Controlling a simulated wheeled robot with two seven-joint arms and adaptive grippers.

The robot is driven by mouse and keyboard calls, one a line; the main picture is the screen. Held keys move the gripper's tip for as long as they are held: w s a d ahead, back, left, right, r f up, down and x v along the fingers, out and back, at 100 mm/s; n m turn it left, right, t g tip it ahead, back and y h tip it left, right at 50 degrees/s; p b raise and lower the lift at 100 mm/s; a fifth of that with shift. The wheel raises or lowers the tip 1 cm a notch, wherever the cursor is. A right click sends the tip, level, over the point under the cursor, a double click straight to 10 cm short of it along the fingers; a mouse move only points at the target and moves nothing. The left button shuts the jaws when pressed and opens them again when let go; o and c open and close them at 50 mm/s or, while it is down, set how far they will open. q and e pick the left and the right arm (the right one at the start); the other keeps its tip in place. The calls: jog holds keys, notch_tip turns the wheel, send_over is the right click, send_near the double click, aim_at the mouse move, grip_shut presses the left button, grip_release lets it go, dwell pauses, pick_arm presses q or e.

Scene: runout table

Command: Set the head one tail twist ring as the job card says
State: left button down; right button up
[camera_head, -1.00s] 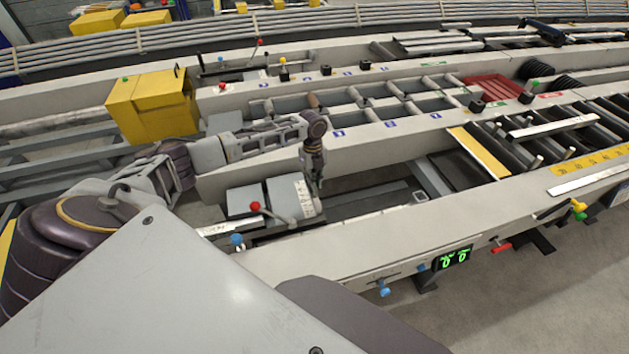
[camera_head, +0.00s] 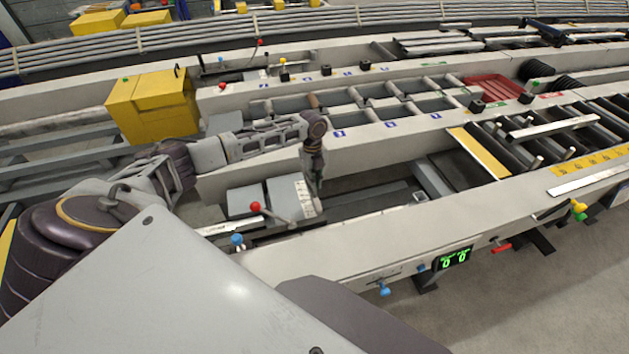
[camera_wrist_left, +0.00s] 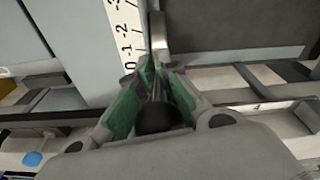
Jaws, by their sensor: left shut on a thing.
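My left gripper (camera_head: 318,187) points down beside a white scale plate (camera_head: 303,192) on a grey housing at the near beam. In the left wrist view its green-padded fingers (camera_wrist_left: 152,85) are shut on a narrow metal lever (camera_wrist_left: 158,32). A dark round end shows between the fingers. The lever stands beside the scale (camera_wrist_left: 128,40), which reads 0, -1, -2 and on; the exact reading is unclear. I cannot tell the ring itself from the housing. No job card is legible. My right gripper is not in view.
A red-knobbed lever (camera_head: 255,207) and a blue knob (camera_head: 236,239) stand close to the left of the housing. A display (camera_head: 456,258) with green zeros hangs on the near beam. A yellow box (camera_head: 152,105) stands behind my left arm.

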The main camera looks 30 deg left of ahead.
pick_arm(q)
jog(key=shift+w+a+r, duration=0.3)
jog(key=shift+w+a, duration=0.2)
jog(key=shift+a, duration=0.2)
jog(key=c, duration=1.7)
grip_release()
jog(key=shift+o, duration=0.9)
jog(key=shift+f, duration=0.35)
jog(key=shift+s+d+r, duration=0.15)
jog(key=shift+d+r, duration=0.05)
jog(key=shift+r, duration=0.05)
notch_tip(320, 180, up, 12)
jog(key=w+a, duration=0.1)
jog(key=shift+a+f, duration=0.2)
jog(key=shift+f, duration=0.05)
jog(key=shift+f, duration=0.1)
